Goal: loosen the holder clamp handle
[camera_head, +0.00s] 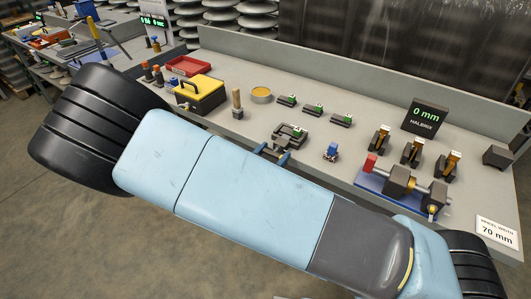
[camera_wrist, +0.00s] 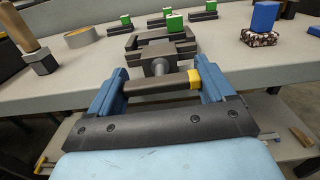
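The holder clamp (camera_wrist: 160,48) is a dark grey block with a green top piece, standing near the bench's front edge. It also shows in the head view (camera_head: 291,133). A metal screw (camera_wrist: 160,67) comes out of it towards me and carries the clamp handle (camera_wrist: 150,85), a dark crossbar with a yellow right end. The bar lies nearly level. My gripper (camera_wrist: 165,80) has its two blue fingers spread, one past each end of the bar. It also shows in the head view (camera_head: 273,153). The bar's ends look very close to the fingers; I cannot tell whether they touch.
A blue block on a speckled base (camera_wrist: 261,22) stands right of the clamp. A tape roll (camera_wrist: 82,37) and wooden-handled tool (camera_wrist: 25,40) stand left. Green-topped blocks (camera_head: 313,109) are behind. The blue fixture (camera_head: 382,182) is farther right. A lower shelf (camera_wrist: 285,135) lies under the bench.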

